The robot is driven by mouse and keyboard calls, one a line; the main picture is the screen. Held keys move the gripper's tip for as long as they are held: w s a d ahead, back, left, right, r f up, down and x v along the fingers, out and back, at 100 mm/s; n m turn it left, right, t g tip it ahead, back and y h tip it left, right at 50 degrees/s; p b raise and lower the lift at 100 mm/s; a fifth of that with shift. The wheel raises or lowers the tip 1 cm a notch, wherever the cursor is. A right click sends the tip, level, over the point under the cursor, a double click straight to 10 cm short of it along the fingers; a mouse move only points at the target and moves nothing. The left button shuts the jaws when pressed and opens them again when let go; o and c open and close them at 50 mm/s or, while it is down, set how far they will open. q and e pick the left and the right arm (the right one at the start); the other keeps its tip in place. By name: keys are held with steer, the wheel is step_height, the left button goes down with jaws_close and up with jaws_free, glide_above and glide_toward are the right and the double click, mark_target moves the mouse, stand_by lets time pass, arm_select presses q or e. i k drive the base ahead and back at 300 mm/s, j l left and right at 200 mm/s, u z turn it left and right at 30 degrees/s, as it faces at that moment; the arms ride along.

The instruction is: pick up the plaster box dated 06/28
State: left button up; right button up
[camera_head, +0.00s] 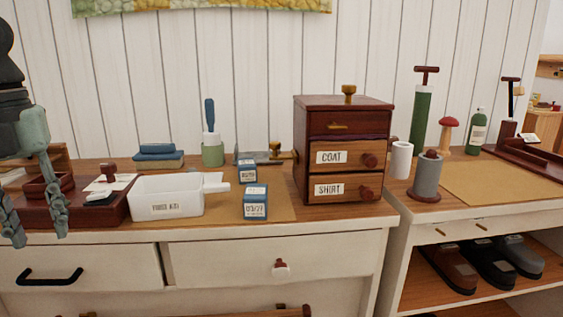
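Two small blue boxes with white date labels stand on the dresser top, one behind the other. The front blue box (255,202) has a label that seems to read 03/27. The back blue box (247,170) has a smaller label whose date I cannot read surely. My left gripper (39,236) hangs at the far left, in front of a dark red tray, with its fingers pointing down. Its fingers are apart with nothing between them, well left of both boxes. My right gripper is not in view.
A white first-aid container (167,197) stands between my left gripper and the blue boxes. A wooden drawer cabinet (343,150) labelled COAT and SHIRT stands right of them. The dark red tray (95,212) holds a stamp. A tan mat (280,205) lies under the front box.

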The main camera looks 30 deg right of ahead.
mark_target(247, 168)
steer(key=i+l+z, duration=0.7)
steer(key=i, duration=0.2)
steer(key=j, duration=0.1)
